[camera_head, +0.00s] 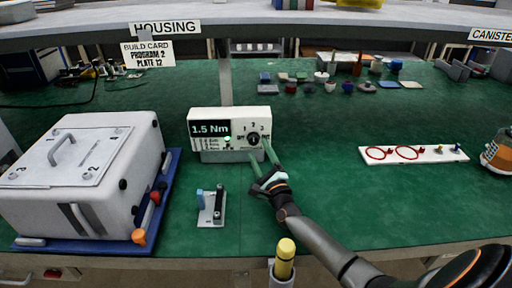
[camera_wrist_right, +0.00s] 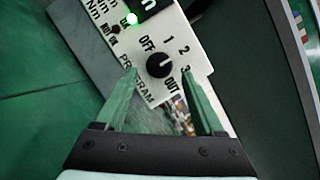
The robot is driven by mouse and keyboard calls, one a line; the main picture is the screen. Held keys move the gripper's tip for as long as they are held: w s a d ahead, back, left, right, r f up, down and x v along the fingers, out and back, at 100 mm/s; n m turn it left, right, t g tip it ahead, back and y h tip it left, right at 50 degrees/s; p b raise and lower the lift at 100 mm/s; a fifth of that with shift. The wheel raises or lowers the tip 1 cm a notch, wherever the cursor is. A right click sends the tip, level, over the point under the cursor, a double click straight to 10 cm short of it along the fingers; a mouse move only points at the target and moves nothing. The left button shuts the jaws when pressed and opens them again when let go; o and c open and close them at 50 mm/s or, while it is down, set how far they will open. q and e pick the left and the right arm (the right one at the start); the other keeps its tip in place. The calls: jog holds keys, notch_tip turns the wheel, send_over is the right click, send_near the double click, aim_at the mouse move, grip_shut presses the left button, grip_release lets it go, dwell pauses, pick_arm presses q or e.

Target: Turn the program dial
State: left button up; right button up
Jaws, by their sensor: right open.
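The program dial (camera_head: 253,139) is a round black knob on the front of a white controller box (camera_head: 203,116). The box's display reads 1.5 Nm and a green light is lit. In the right wrist view the dial (camera_wrist_right: 159,65) has the marks OFF, 1, 2, 3 and OUT around it. I cannot tell which mark it points to. My right gripper (camera_head: 258,153) is open, in front of the dial. In the wrist view its green fingertips (camera_wrist_right: 159,73) show on either side of the dial; contact is not clear. My left gripper is not in view.
A build card (camera_head: 148,54) reads program 2, plate 12. A white housing (camera_head: 85,165) on a blue tray stands left. A small grey stand (camera_head: 212,208) sits in front of the box. A white strip with red rings (camera_head: 410,154) lies right. Small parts stand behind.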

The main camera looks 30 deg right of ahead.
aim_at(255, 143)
jog(key=shift+x, duration=1.6)
grip_shut()
